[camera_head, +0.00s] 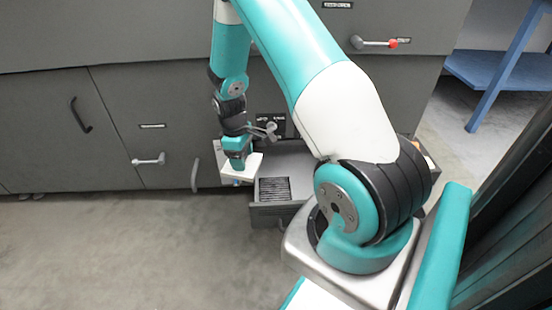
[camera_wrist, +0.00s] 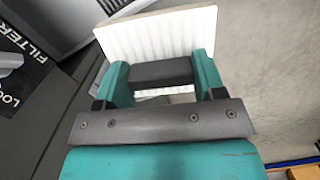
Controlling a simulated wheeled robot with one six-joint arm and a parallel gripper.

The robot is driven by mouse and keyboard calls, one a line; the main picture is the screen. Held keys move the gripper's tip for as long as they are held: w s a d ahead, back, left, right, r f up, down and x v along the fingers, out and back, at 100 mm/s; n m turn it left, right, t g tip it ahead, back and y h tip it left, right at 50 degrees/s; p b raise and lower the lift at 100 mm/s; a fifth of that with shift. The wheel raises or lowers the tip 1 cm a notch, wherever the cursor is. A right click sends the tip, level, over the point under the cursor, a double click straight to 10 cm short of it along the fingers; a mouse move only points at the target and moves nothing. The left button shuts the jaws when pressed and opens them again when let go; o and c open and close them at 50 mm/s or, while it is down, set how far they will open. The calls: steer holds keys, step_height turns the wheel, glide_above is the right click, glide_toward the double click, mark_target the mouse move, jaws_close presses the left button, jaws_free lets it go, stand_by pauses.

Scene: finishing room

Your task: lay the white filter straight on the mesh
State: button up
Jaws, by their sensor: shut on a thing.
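The white filter (camera_head: 256,161) is a thin panel, and in the wrist view the filter (camera_wrist: 160,38) shows a pleated face. My gripper (camera_head: 238,168) is shut on it and holds it in the air, left of the open drawer (camera_head: 268,212). In the wrist view my gripper (camera_wrist: 160,75) has a finger at each side near the panel's lower edge. The mesh (camera_head: 273,188) is a dark ribbed patch inside the drawer, to the right of the filter and apart from it. My arm hides the drawer's right part.
Grey cabinets (camera_head: 45,130) with handles stand behind. A lever (camera_head: 265,131) sticks out above the drawer. The wrist view shows a dark panel marked FILTER (camera_wrist: 30,50) at left. A blue shelf (camera_head: 490,70) stands at right. The floor (camera_head: 120,250) at front left is clear.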

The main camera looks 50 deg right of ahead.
steer(key=s+d+f+n, duration=0.35)
steer(key=d+f, duration=0.25)
steer(key=d, duration=0.4)
steer(key=shift+h, duration=0.3)
steer(key=f+b, duration=0.9)
steer(key=b, duration=0.1)
steer(key=shift+s+a+f, duration=0.15)
steer(key=shift+s+f, duration=0.1)
steer(key=shift+s, duration=0.15)
steer(key=shift+f+b, duration=0.3)
steer(key=shift+f, duration=0.2)
steer(key=o, duration=1)
step_height(320, 180, up, 17)
steer(key=w+a+p, duration=0.1)
steer(key=p, duration=0.7)
steer(key=shift+w+a+p, duration=0.2)
steer(key=shift+p, duration=0.1)
steer(key=shift+r, duration=0.15)
